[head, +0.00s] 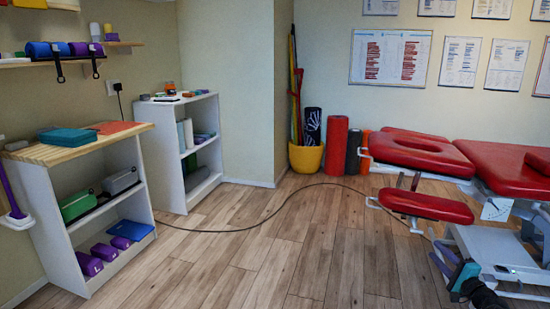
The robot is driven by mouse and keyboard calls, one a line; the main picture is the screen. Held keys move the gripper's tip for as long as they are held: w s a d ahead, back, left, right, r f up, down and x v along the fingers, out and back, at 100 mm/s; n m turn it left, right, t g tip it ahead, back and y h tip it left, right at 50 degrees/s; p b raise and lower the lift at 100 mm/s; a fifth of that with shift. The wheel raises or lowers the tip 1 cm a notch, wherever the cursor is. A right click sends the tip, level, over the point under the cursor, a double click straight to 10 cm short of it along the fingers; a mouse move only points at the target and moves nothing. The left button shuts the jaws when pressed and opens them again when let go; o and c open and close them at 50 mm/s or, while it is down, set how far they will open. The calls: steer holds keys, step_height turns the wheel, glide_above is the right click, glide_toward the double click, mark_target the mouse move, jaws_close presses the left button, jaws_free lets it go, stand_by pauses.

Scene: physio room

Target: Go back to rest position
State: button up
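The task names no other object. The view looks across a physio room with a wooden plank floor (230,260).
A wood-topped shelf unit (63,228) with boxes stands at left, a white shelf unit (171,165) behind it. A red treatment table (510,170) fills the right. A yellow bucket (306,157) and rolled mats (335,146) stand at the back. A cable (290,198) crosses the otherwise clear middle floor.

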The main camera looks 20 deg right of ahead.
steer(key=w+a+n+g+y+p, duration=0.15)
steer(key=w+a+p, duration=0.3)
steer(key=a, duration=0.45)
steer(key=w+a+n+y+p, duration=0.1)
steer(key=w+a+y+p, duration=0.2)
steer(key=w+a, duration=0.4)
steer(key=w+a+n+g+y+p, duration=0.1)
steer(key=w+a+y+p, duration=0.3)
steer(key=a, duration=0.6)
steer(key=s+a+f+n+g+y+p, duration=0.1)
steer(key=a+f+n+g+p, duration=0.15)
steer(key=a, duration=0.75)
steer(key=a+f+n+g+y+p, duration=0.1)
steer(key=a+f+g+p, duration=0.15)
steer(key=a, duration=0.75)
steer(key=s+a+f+n+g+y+p, duration=0.15)
steer(key=a+p, duration=0.25)
steer(key=a, duration=0.6)
steer(key=s+a+f+n+g+h+p, duration=0.3)
steer(key=s+a+n+g+p, duration=0.6)
steer(key=s+a, duration=1.15)
steer(key=s+d+f+n+g+h+p, duration=0.2)
steer(key=s+d+g+p, duration=0.15)
steer(key=s, duration=0.95)
steer(key=s+d+n+g+h, duration=0.1)
steer(key=s+d+h, duration=0.3)
steer(key=d, duration=0.5)
steer(key=shift+s+d+g, duration=0.15)
steer(key=shift+g, duration=0.4)
